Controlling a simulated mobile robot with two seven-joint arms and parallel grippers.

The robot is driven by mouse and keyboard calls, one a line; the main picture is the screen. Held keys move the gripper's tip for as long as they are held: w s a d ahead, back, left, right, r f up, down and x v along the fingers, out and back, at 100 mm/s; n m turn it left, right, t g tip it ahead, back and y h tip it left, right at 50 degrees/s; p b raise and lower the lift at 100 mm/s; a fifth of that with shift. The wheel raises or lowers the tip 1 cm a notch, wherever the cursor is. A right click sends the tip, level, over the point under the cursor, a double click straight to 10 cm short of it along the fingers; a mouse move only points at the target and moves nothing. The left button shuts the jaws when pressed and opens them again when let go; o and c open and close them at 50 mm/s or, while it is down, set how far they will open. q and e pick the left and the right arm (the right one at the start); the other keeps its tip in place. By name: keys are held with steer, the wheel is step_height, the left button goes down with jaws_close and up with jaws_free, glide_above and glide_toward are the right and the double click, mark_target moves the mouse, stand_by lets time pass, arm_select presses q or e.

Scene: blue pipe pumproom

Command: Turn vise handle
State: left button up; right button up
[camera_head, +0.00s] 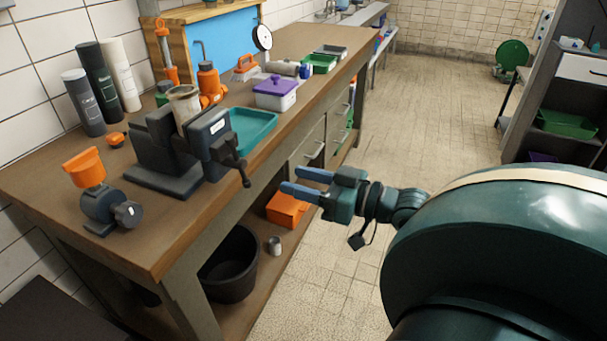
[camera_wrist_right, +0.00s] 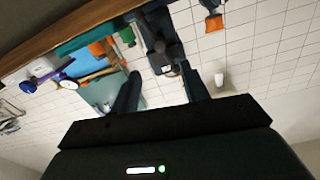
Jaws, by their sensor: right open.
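The dark grey vise (camera_head: 208,138) stands near the front edge of the wooden workbench (camera_head: 140,225), with a pale cylindrical part upright at its jaws. Its dark handle (camera_head: 242,170) hangs at the front end, over the bench edge. My right gripper (camera_head: 302,181) is open and empty, apart from the handle, to its right and out past the bench front. In the tilted right wrist view, a dark shape (camera_wrist_right: 160,45), probably the vise, lies beyond the two spread fingers (camera_wrist_right: 160,78). My left gripper is not in view.
A teal tray (camera_head: 268,118) and a purple-lidded box (camera_head: 275,92) lie behind the vise. An orange-topped grey device (camera_head: 90,190) stands nearer. Below are a black bucket (camera_head: 232,275) and an orange box (camera_head: 287,210). The tiled floor at right is clear.

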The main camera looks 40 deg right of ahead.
steer(key=shift+c, duration=0.2)
steer(key=t, duration=0.5)
glide_toward(244, 167)
steer(key=shift+m, duration=0.3)
steer(key=x, duration=0.9)
steer(key=shift+w+p, duration=0.3)
steer(key=shift+p, duration=0.05)
steer(key=shift+c, duration=0.3)
jaws_close()
